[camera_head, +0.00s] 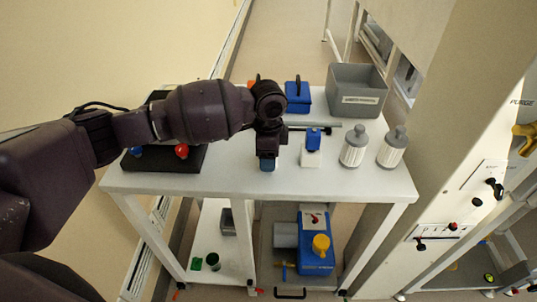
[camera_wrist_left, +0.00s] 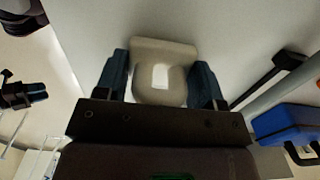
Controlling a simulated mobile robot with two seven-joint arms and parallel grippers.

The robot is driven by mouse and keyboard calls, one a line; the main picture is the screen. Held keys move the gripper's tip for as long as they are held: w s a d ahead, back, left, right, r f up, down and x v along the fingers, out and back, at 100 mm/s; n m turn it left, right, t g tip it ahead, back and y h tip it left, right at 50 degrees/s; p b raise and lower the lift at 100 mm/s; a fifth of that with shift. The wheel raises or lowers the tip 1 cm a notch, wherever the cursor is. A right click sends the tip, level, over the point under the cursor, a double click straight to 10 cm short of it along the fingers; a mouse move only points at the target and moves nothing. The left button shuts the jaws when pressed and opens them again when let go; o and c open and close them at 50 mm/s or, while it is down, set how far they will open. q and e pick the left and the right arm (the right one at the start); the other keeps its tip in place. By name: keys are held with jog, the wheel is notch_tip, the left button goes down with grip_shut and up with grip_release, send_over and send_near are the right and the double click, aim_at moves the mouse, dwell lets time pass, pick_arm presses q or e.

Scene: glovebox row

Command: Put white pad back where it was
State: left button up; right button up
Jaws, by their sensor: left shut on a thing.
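My left gripper (camera_head: 267,163) points down at the white table top (camera_head: 225,184), near its middle. In the left wrist view my left gripper (camera_wrist_left: 160,84) has its two blue fingers on either side of an off-white pad (camera_wrist_left: 165,50), shut on it. The pad has a blocky back part and a rounded front part with a bright square patch. In the head view the pad is hidden by the gripper and arm. I cannot tell whether it touches the table.
A white bottle with a blue top (camera_head: 311,158) stands just right of my gripper, then two grey-capped canisters (camera_head: 353,150). A blue box (camera_head: 298,103) and a grey bin (camera_head: 356,100) are behind. A black board with knobs (camera_head: 160,160) lies left. The front table strip is clear.

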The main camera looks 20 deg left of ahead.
dwell(0.3)
pick_arm(q)
jog(key=o, duration=1)
jog(key=shift+f, duration=0.1)
jog(key=shift+o, duration=0.2)
notch_tip(320, 180, up, 11)
jog(key=shift+r+p, duration=0.1)
jog(key=shift+p, duration=0.75)
jog(key=shift+r, duration=0.6)
jog(key=shift+f, duration=0.1)
